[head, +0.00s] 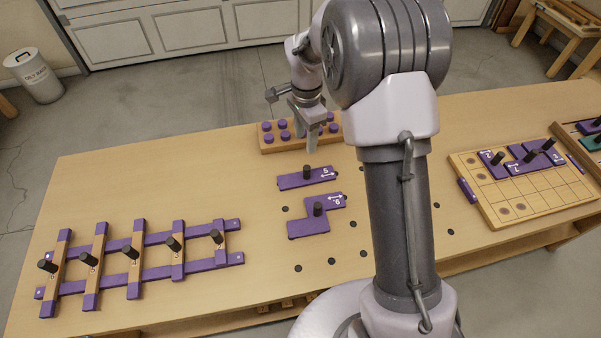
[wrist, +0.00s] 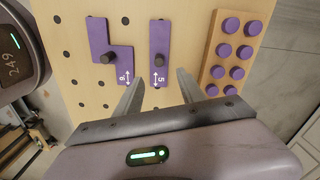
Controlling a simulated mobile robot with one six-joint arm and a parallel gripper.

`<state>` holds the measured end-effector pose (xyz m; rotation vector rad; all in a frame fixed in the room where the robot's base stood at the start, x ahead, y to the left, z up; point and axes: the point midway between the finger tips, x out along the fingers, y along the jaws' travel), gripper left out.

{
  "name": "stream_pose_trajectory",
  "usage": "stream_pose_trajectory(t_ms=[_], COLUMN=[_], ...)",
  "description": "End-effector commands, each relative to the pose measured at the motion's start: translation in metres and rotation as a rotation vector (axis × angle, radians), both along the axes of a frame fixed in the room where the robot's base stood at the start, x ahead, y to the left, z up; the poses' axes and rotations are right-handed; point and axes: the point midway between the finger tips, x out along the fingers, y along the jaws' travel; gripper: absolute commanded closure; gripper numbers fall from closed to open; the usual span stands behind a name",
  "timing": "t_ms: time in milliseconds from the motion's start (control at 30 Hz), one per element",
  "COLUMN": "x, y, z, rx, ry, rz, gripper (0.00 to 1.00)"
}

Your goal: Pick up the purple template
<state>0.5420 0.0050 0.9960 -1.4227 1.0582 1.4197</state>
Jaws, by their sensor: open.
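A straight purple template marked 5 (head: 290,183) lies on the bench with a black knob upright on it. A stepped purple template marked 6 (head: 308,226), also knobbed, lies just in front of it. My gripper (head: 315,128) is above the bench, behind template 5 and near the peg block. In the wrist view my gripper (wrist: 158,88) is open and empty. Its fingers point toward the end of template 5 (wrist: 159,38), whose knob lies beyond the tips. Template 6 (wrist: 98,32) is left of it there. Which template the task means cannot be told.
A wooden block (head: 268,147) with purple pegs stands behind template 5. A purple-and-wood ladder frame (head: 190,271) with several black knobs lies at left. A wooden grid board (head: 490,207) holding purple pieces is at right. Bare bench with dark holes surrounds the templates.

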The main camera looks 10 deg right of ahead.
Motion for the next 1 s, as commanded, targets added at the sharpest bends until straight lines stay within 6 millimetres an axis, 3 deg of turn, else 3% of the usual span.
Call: stream_pose_trajectory(t_ms=[33, 100, 300, 467, 733, 933, 1000], x=[-0.001, -0.001, -0.001, -0.001, -0.002, -0.002, -0.002], y=[0.0, 0.0, -0.001, -0.001, -0.007, -0.007, -0.007], z=[-0.022, -0.045, -0.091, -0.103, -0.151, -0.15, -0.15], rx=[0.0, 0.001, 0.0, 0.001, 0.001, 0.001, 0.001], ry=[0.004, 0.004, 0.002, 0.0, 0.001, 0.0, 0.0], rz=[0.0, 0.0, 0.0, 0.001, 0.002, 0.002, 0.002], gripper=[0.53, 0.53, 0.53, 0.53, 0.53, 0.53, 0.67])
